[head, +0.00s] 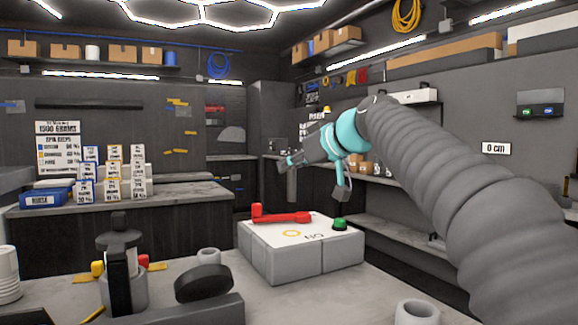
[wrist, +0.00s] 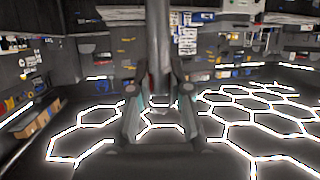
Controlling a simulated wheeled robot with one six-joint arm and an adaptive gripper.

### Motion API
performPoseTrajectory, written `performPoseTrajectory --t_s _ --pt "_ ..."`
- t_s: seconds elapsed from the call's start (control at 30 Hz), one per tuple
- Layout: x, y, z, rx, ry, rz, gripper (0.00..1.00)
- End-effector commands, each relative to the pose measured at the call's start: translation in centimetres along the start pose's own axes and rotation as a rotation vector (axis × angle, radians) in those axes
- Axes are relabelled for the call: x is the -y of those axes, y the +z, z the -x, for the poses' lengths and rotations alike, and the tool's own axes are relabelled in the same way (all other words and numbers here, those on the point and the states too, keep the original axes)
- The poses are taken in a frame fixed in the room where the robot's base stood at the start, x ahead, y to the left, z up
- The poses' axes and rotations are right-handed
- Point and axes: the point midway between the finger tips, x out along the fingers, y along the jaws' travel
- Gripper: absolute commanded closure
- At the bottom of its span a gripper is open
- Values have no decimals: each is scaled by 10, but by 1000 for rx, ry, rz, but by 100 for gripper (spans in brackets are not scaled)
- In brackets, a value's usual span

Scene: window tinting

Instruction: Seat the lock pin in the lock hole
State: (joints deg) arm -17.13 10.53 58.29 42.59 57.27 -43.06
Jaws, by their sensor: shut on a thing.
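My gripper (head: 290,162) hangs in the air above and behind the pale box (head: 300,262), its fingers pointing left in the head view. It is shut on a grey, rod-like pin (head: 291,186), which hangs roughly upright below the fingertips. In the wrist view the same pin (wrist: 158,45) runs upward from between the two fingers (wrist: 159,88), and the room appears upside down. The box's white top carries a red lever (head: 285,217), a green button (head: 340,224) and an orange ring (head: 292,233). I cannot tell whether this ring marks the lock hole. The pin is apart from the box.
The box stands on a grey worktop (head: 350,300). A dark clamp-like fixture (head: 120,265), a black disc (head: 204,283) and grey rings (head: 417,311) stand nearer. A counter with small boxes and a blue bin (head: 44,198) is at the left. Air around the gripper looks free.

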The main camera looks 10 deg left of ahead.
Motion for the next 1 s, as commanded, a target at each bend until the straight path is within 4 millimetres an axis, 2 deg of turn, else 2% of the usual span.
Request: performPoseTrajectory --t_s 0.27,0.8,1.0 --pt "0 10 -4 0 0 0 100" --pt "0 50 -20 -1 0 1 100" --pt "0 54 -22 -1 0 1 100"
